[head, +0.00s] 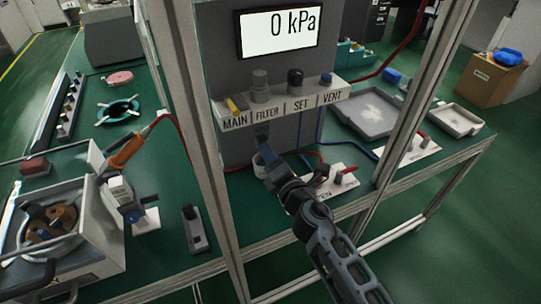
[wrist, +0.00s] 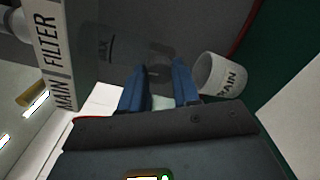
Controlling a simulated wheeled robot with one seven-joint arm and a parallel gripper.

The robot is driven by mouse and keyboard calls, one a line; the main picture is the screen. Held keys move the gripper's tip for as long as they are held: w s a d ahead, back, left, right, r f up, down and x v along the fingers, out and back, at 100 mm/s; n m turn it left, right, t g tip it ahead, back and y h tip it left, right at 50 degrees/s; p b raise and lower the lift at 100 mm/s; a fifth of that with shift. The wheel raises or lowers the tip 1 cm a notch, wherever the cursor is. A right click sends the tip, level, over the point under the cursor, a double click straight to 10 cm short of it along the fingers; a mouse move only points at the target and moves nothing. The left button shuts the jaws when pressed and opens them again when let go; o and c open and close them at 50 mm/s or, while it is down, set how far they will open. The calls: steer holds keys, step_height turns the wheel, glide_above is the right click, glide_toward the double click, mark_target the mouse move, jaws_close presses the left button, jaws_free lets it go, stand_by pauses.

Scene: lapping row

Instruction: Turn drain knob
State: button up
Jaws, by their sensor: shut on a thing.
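The drain knob (wrist: 158,72) is a small dark round piece at the bottom of the see-through filter bowl (wrist: 118,46). My gripper (wrist: 157,86) has its two blue fingers on either side of the knob and is shut on it. In the head view my gripper (head: 267,158) reaches in under the FILTER label, and the knob is hidden there. A white cup (wrist: 222,76) marked with partly readable letters stands beside the fingers. The cup also shows in the head view (head: 257,166), partly behind my gripper.
The label shelf (head: 285,107) reads MAIN, FILTER, SET and VENT, with a yellow handle (head: 236,104) at MAIN. The display (head: 280,31) reads 0 kPa. Frame posts (head: 190,110) stand left and right of my arm.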

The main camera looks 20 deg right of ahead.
steer(key=shift+m, duration=0.3)
steer(key=o, duration=1.1)
steer(key=shift+c, duration=0.2)
steer(key=shift+s, duration=0.1)
steer(key=s, duration=0.7)
steer(key=shift+s, duration=0.35)
